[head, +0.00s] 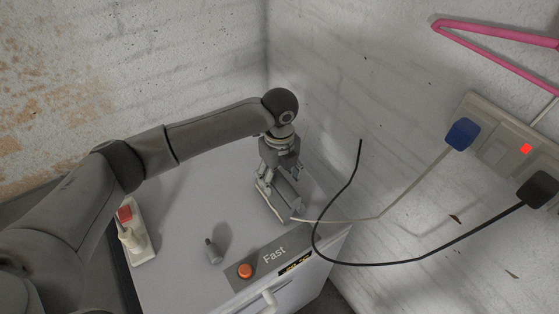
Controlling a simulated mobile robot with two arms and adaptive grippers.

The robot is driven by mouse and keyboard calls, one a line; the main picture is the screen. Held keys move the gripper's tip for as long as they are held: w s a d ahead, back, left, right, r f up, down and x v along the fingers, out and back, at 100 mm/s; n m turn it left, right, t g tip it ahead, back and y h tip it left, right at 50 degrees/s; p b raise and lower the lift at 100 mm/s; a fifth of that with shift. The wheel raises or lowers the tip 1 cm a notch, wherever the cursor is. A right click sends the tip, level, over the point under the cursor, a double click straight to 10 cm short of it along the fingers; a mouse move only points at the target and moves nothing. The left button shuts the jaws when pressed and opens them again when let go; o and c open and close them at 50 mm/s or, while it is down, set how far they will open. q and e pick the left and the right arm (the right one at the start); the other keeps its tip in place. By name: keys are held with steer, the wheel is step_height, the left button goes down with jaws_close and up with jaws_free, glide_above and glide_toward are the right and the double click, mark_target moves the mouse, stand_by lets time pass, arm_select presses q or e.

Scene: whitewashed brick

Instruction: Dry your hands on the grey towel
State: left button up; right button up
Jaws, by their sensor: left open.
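I see no grey towel in the head view. My left gripper (281,202) is open and points down over the back right part of a white-topped unit (180,200). A pale cable (335,220) ends at or just in front of its fingertips, and I cannot tell whether they touch it. I see nothing clearly held between the fingers. My right gripper is out of view.
A white power strip (138,243) lies at left. Blue (462,134) and black (539,188) plugs sit in a wall socket panel (495,150), below a pink hanger (490,37).

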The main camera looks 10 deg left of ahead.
arm_select(q)
steer(key=shift+f, duration=1.35)
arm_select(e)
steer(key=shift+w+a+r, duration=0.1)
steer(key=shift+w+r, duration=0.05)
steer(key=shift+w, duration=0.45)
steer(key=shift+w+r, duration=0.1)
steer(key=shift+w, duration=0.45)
arm_select(q)
steer(key=shift+c, duration=0.4)
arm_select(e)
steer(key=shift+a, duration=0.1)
arm_select(q)
steer(key=c, duration=1.3)
steer(key=shift+o, duration=0.2)
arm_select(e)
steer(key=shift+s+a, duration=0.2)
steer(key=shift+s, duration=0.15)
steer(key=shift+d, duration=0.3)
